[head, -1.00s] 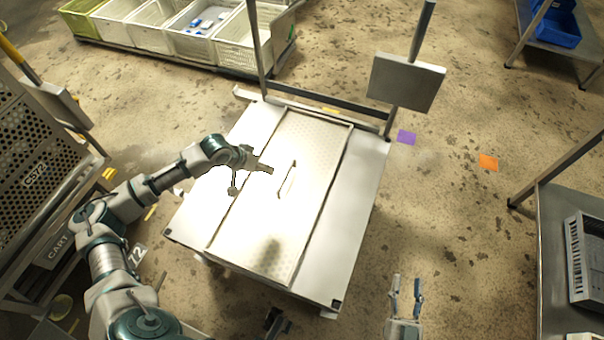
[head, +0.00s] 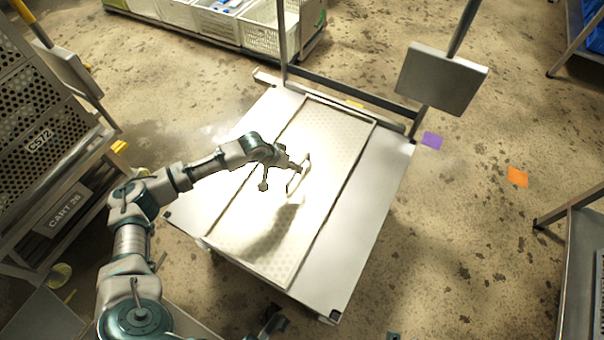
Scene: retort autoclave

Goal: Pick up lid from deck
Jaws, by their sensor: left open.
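The lid (head: 318,208) is a pale, finely perforated rectangular panel with a thin raised handle (head: 302,176) near its middle. It lies flat on the metal deck (head: 362,238). My left gripper (head: 279,176) is open and empty above the lid, its fingers spread. One finger points at the handle and overlaps its left side in the head view; I cannot tell whether they touch. The gripper's shadow falls on the lid below it.
A post with a grey plate (head: 441,78) and a crossbar (head: 350,96) stand along the deck's far edge. A perforated cart (head: 42,130) is at left. Crates (head: 265,30) stand behind. A metal table (head: 582,262) is at right.

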